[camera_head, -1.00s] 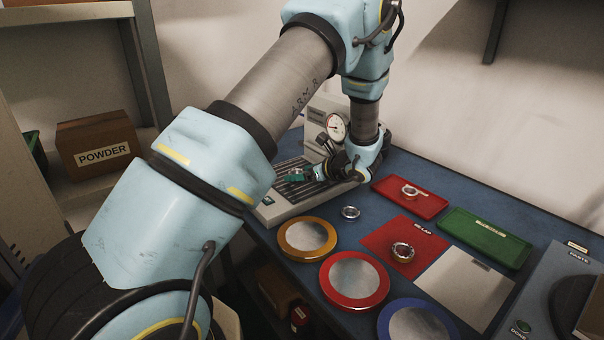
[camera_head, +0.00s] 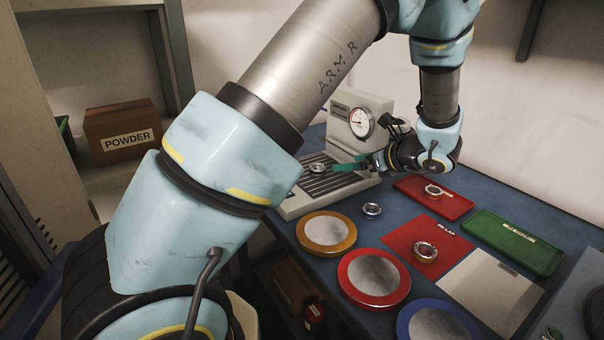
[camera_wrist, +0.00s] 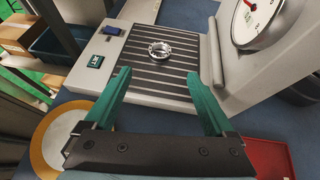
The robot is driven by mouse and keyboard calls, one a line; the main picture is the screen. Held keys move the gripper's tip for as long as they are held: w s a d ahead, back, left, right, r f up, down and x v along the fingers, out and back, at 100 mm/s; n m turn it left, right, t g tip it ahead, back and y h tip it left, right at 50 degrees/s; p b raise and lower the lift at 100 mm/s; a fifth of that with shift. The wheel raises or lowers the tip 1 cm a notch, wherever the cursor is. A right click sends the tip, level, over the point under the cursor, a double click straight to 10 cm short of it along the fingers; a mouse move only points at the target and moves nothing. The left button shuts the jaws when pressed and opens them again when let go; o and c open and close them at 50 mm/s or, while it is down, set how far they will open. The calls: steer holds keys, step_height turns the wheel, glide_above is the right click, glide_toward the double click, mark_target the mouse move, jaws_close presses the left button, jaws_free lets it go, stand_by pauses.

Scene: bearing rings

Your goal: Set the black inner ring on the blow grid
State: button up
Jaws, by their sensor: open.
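A small bearing ring (camera_head: 318,168) lies flat on the dark slatted blow grid (camera_head: 330,184). It looks metallic with dark parts; I cannot tell its exact colour. In the wrist view the ring (camera_wrist: 160,49) rests on the upper middle of the slatted grid (camera_wrist: 150,82), apart from both fingers. My gripper (camera_wrist: 157,74) has its green fingers spread wide and empty, back from the ring. In the head view my gripper (camera_head: 342,167) is just right of the ring, over the grid's right side.
A pressure gauge (camera_head: 361,123) stands behind the grid. A loose ring (camera_head: 372,210) lies on the blue table. Other rings lie on the RE-LAP mat (camera_head: 402,238) and in the red tray (camera_head: 450,208). A green tray (camera_head: 540,257) is at right. Orange, red and blue round plates line the front.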

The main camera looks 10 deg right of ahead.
steer(key=a+n+g, duration=0.1)
steer(key=a, duration=0.1)
steer(key=a+n+g, duration=0.1)
steer(key=a, duration=0.2)
steer(key=a+n+g, duration=0.1)
steer(key=a+n, duration=0.1)
steer(key=a, duration=0.1)
steer(key=shift+s+a+f+y, duration=0.15)
steer(key=shift+s+a+y, duration=0.05)
steer(key=shift+y, duration=0.2)
steer(key=s+a+n+g, duration=0.1)
steer(key=a+n, duration=0.1)
steer(key=a, duration=0.1)
steer(key=s+a+n+g, duration=0.1)
steer(key=a+n+g, duration=0.1)
steer(key=a, duration=0.1)
steer(key=s+a+n+g+h, duration=0.1)
steer(key=a+n, duration=0.2)
steer(key=shift+s+a+f+g, duration=0.15)
steer(key=shift+s+a+g, duration=0.15)
steer(key=shift+s, duration=0.1)
steer(key=s+a+r+n+g+h, duration=0.1)
steer(key=s+a+n+h, duration=0.5)
steer(key=n, duration=1.1)
steer(key=s+a+r, duration=0.1)
steer(key=s+a, duration=0.1)
steer(key=a, duration=0.2)
steer(key=shift+s+a+r+n, duration=0.15)
steer(key=shift+s+a+n, duration=0.1)
steer(key=shift+s+n, duration=0.1)
